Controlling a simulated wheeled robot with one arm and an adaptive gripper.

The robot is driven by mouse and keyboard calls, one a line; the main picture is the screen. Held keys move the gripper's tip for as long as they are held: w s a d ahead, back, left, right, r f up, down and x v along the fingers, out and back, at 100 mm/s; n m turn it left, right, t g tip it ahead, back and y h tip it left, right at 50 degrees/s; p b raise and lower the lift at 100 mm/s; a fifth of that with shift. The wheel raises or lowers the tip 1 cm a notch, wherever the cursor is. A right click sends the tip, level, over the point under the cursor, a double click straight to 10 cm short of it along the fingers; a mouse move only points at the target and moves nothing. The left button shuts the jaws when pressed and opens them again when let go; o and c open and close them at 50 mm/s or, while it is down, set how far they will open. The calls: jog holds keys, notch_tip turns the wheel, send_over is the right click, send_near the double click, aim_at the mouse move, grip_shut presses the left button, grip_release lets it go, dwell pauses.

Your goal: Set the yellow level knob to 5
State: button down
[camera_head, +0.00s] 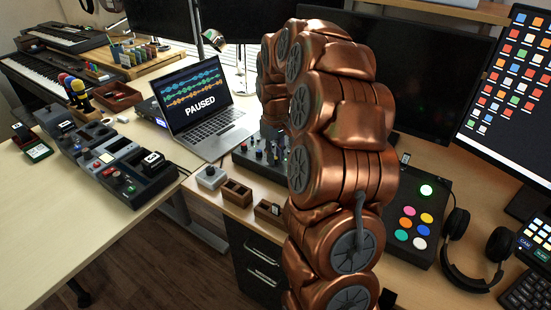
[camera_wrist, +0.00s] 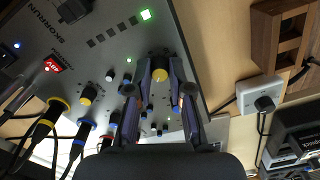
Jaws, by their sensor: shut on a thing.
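In the head view, the mixer (camera_head: 245,160) lies on the desk behind my copper arm, which hides my gripper and much of the panel.
Wooden blocks (camera_wrist: 290,40) and a white socket box (camera_wrist: 262,95) lie to the right. A laptop (camera_head: 205,110) reading PAUSED stands left of my arm.

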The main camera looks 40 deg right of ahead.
jog(key=m+b, duration=0.1)
jog(key=m, duration=0.3)
jog(key=m+b, duration=0.1)
jog(key=m, duration=0.3)
jog(key=shift+w+m, duration=0.1)
jog(key=shift+m, duration=0.2)
jog(key=shift+r+m, duration=0.1)
jog(key=shift+m, duration=0.2)
jog(key=c, duration=1.1)
grip_release()
jog(key=shift+o, duration=0.2)
notch_tip(320, 180, up, 12)
